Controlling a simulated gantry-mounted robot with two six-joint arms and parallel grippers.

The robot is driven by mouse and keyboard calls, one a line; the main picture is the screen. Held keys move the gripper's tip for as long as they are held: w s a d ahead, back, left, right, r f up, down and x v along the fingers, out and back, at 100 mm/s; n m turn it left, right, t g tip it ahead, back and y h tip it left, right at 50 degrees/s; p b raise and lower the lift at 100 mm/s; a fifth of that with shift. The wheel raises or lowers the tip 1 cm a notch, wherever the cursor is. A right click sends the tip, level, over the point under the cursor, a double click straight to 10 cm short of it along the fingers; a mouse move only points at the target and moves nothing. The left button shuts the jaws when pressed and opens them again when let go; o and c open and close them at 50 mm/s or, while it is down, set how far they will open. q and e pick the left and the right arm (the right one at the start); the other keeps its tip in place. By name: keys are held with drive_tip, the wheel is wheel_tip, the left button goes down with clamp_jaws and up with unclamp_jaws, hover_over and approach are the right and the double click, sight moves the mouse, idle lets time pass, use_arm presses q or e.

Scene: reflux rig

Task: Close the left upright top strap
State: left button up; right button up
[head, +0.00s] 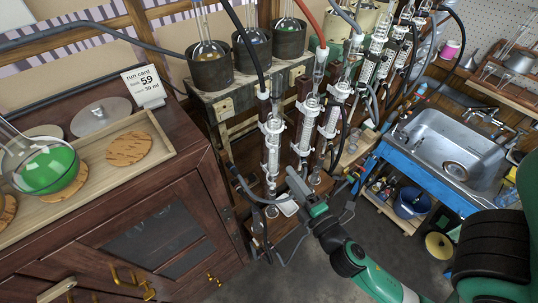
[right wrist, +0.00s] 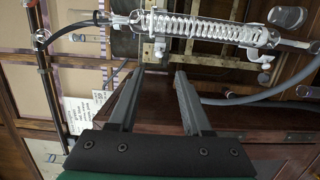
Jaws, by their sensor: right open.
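The left upright's coiled glass condenser (head: 272,148) stands at the front left of the row of condensers. In the right wrist view the condenser (right wrist: 200,28) lies sideways across the top. A pale top strap fitting (right wrist: 159,48) sits near its hose end, and a similar lower fitting (right wrist: 263,60) sits further right. I cannot tell whether the top strap is open or closed. My right gripper (head: 292,178) is beside the condenser's lower part in the head view. In the right wrist view its two fingers (right wrist: 156,75) are apart and empty, pointing towards the top fitting. My left gripper is not in view.
More condensers with hoses (head: 333,115) stand close on the right. Dark pots with flasks (head: 210,72) sit above on the wooden bench. A dark cabinet (head: 160,225) with a tray (head: 172,143) and run card (head: 144,86) is left. A sink (head: 440,135) is right.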

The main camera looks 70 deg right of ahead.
sight(273, 152)
drive_tip(key=p+x, duration=0.3)
drive_tip(key=x, duration=0.7)
drive_tip(key=shift+w+d+r+p, duration=0.15)
drive_tip(key=shift+w+d+p, duration=0.05)
drive_tip(key=shift+w+p, duration=0.1)
drive_tip(key=shift+w+d, duration=0.2)
drive_tip(key=shift+w, duration=0.1)
clamp_jaws()
